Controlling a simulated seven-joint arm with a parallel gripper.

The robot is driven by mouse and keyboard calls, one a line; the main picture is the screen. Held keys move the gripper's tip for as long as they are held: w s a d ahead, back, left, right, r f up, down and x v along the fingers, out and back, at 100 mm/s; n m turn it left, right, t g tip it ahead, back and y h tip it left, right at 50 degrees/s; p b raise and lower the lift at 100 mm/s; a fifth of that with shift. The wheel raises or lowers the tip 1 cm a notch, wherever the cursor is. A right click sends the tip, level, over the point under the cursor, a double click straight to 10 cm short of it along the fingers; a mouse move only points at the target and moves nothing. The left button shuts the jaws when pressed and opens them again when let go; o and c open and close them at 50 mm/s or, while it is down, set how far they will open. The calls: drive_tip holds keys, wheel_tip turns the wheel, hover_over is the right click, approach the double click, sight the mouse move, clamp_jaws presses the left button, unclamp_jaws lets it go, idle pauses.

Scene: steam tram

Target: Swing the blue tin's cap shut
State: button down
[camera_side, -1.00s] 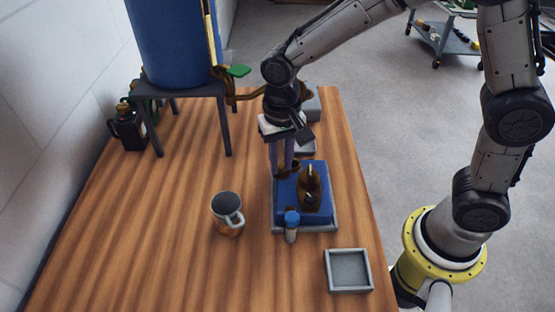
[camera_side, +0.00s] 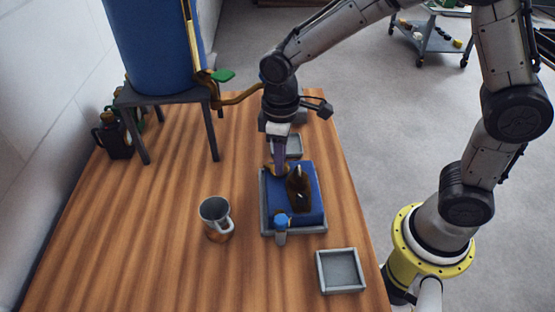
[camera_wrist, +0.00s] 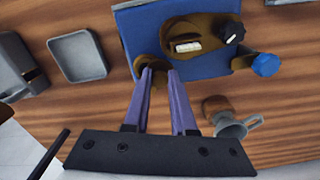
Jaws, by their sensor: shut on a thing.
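The blue tin (camera_side: 310,190) lies in a grey tray (camera_side: 300,230) on the wooden table. It also shows in the wrist view (camera_wrist: 212,66). A small brown piece, seemingly the cap (camera_side: 272,168), is at the tin's far left edge, between my fingertips. In the wrist view the cap (camera_wrist: 148,66) is partly hidden by my fingers, and its exact angle is unclear. My gripper (camera_side: 278,165) points down and is shut on it. A larger dark brown fitting (camera_side: 299,187) stands on top of the tin.
A mug (camera_side: 214,216) stands to the left. An empty grey dish (camera_side: 340,270) is at front right. Another dish (camera_wrist: 78,56) lies beyond the tin. A blue tank on a stand (camera_side: 155,50) is at back left.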

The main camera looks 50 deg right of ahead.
drive_tip(key=n, duration=0.2)
drive_tip(key=d+n, duration=0.1)
drive_tip(key=n, duration=0.3)
drive_tip(key=shift+w+d, duration=0.3)
drive_tip(key=shift+w, duration=0.1)
idle(0.3)
drive_tip(key=c, duration=0.7)
unclamp_jaws()
wheel_tip(320, 180, up, 14)
drive_tip(key=shift+f, duration=0.1)
